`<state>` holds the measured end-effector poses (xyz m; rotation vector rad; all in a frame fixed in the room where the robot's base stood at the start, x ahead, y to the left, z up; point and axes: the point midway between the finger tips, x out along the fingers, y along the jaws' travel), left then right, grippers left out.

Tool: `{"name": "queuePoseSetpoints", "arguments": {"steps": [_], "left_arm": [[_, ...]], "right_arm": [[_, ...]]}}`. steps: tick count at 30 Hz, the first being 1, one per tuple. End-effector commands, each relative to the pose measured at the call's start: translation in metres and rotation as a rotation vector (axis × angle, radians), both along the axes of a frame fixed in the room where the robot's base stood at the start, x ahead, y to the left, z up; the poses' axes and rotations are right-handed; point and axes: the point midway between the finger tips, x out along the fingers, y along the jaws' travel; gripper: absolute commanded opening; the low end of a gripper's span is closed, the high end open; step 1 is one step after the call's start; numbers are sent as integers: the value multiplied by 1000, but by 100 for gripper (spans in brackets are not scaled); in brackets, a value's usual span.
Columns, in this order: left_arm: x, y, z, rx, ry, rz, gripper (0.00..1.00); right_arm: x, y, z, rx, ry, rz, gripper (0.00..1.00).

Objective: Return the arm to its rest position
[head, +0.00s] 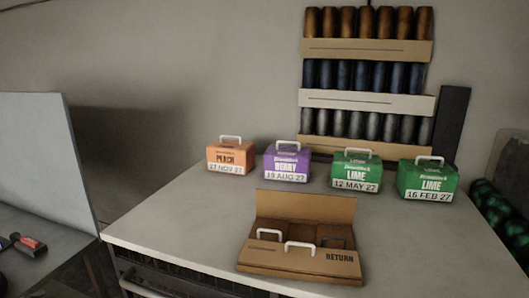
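Neither of my grippers shows clearly in the head view, and no arm reaches over the table. On the pale table (185,225) stand several handled boxes in a row: an orange PEACH box (226,158), a purple BERRY box (286,163), a green LIME box marked 12 MAY 27 (356,173) and a green LIME box marked 16 FEB 27 (428,182). All are upright and apart. In front of them is an open cardboard carton marked RETURN (300,268), with white handles at its front; I cannot tell what they belong to.
Behind the table is a rack (366,98) of orange, blue and grey rolled items. A pale panel (45,150) stands at the left, with a small black and red object (28,244) below it. Dark green items (495,208) are at the right. The table's left part is clear.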

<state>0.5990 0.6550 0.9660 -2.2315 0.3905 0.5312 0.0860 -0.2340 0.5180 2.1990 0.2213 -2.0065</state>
Motion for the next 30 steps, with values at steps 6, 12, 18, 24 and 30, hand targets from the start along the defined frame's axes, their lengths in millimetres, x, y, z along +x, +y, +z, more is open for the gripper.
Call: {"name": "queuePoseSetpoints", "arguments": {"steps": [6, 12, 18, 24, 30], "left_arm": [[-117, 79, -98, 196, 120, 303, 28], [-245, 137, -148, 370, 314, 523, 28], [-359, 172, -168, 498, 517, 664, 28], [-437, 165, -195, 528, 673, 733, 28], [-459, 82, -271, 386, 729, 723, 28]], "right_arm": [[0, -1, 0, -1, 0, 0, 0], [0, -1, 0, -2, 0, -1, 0], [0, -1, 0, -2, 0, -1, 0], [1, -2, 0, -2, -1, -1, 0], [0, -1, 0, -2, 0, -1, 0]]}}
